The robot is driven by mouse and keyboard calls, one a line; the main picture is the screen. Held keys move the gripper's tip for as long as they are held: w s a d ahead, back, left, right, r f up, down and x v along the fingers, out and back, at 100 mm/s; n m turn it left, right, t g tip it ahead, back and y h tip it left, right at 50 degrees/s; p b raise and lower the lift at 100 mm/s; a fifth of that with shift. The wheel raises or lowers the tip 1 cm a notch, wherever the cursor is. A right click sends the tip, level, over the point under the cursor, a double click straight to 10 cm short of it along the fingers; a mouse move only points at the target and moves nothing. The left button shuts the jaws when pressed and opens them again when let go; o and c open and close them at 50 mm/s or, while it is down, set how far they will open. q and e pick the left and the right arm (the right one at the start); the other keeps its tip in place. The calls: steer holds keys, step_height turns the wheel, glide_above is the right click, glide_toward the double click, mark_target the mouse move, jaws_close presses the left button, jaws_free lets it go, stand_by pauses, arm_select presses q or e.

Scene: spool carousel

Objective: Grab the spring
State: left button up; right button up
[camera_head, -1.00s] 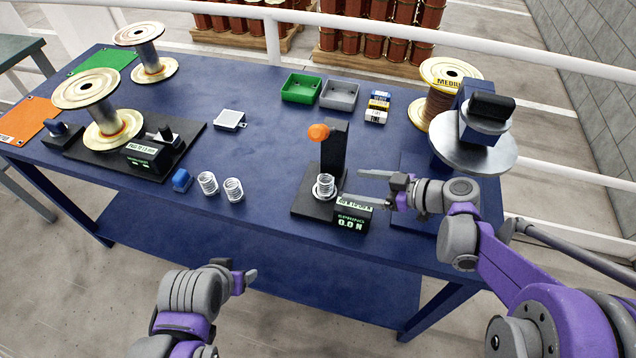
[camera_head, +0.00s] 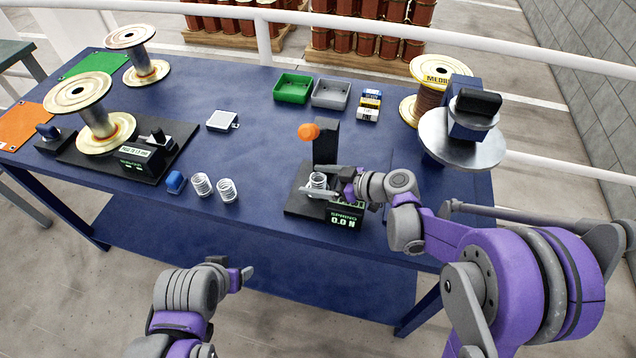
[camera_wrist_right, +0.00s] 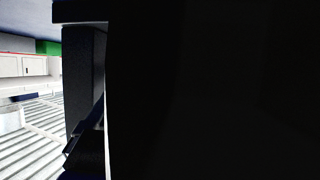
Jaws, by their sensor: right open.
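A silver coil spring (camera_head: 318,182) stands on the black force tester (camera_head: 300,202), whose display reads "SPRING 0.0 N". My right gripper (camera_head: 320,182) is open at the spring, its fingers reaching in from the right; the head view does not settle whether they touch it. Two more springs (camera_head: 202,185) (camera_head: 227,190) stand side by side to the left. My left gripper (camera_head: 248,273) is low, in front of the table; its finger opening is not clear. The right wrist view is mostly black and does not show the spring clearly.
The tester's post with an orange knob (camera_head: 308,131) rises just behind the spring. A blue block (camera_head: 175,182) lies left of the loose springs. Green (camera_head: 292,90) and grey (camera_head: 331,96) bins stand behind. A large disc device (camera_head: 462,150) is at right.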

steer(key=shift+s, duration=0.1)
steer(key=shift+c, duration=1)
jaws_close()
steer(key=shift+r, duration=0.15)
